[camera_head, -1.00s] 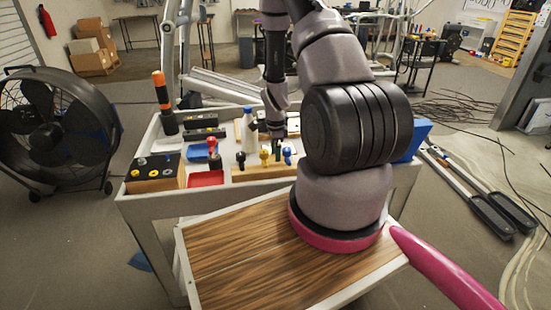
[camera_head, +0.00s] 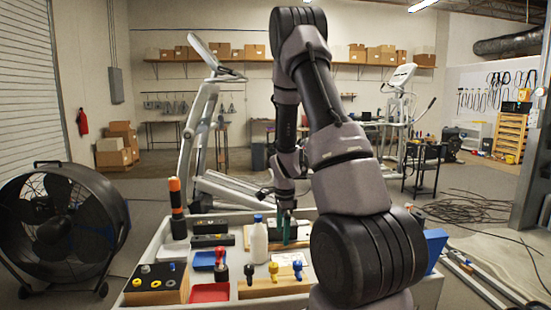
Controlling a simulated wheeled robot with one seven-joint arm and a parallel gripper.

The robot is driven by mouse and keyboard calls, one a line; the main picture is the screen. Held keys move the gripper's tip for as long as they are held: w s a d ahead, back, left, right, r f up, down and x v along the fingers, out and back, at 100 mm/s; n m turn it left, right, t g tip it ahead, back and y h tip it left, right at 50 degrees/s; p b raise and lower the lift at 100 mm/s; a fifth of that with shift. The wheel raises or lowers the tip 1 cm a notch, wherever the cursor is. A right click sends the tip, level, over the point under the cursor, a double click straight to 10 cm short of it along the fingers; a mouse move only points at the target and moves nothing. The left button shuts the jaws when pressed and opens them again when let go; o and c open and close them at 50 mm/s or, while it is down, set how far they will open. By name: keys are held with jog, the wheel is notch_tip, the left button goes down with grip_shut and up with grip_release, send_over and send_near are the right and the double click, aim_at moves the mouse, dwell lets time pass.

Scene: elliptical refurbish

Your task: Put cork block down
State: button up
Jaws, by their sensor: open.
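My gripper (camera_head: 287,228) is above the back part of the white cart top (camera_head: 222,262), to the right of a white bottle with a blue cap (camera_head: 259,240). It is open and small in the head view, and my arm hides part of the area around it. A narrow tan strip (camera_head: 246,237) stands out just left of the bottle. I cannot tell whether this is the cork block. Nothing clearly shows between the fingers.
A wooden block with coloured knobs (camera_head: 262,289), a red tray (camera_head: 210,293), a blue tray (camera_head: 205,260), dark boxes (camera_head: 210,240) and an orange-handled tool (camera_head: 177,208) crowd the cart. A large fan (camera_head: 62,230) stands left. A blue object (camera_head: 435,248) is at the cart's right edge.

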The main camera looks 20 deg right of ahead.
jog(key=s+a+r+n+t+y, duration=0.1)
jog(key=s+a+r+n+t, duration=0.2)
jog(key=r, duration=0.8)
jog(key=s+a+r+n, duration=0.1)
jog(key=a+r+n, duration=0.3)
jog(key=r, duration=0.7)
jog(key=s+a+r+n+t, duration=0.1)
jog(key=s+a+r+n, duration=0.1)
jog(key=s+r+n, duration=0.2)
jog(key=s+a+r+n+t, duration=0.2)
jog(key=s+r+n, duration=0.3)
jog(key=s+r, duration=0.4)
jog(key=s+a, duration=0.1)
jog(key=s, duration=0.2)
jog(key=shift+a+t+y, duration=0.15)
jog(key=shift+t+y, duration=0.15)
jog(key=shift+y, duration=0.1)
jog(key=shift+r, duration=0.1)
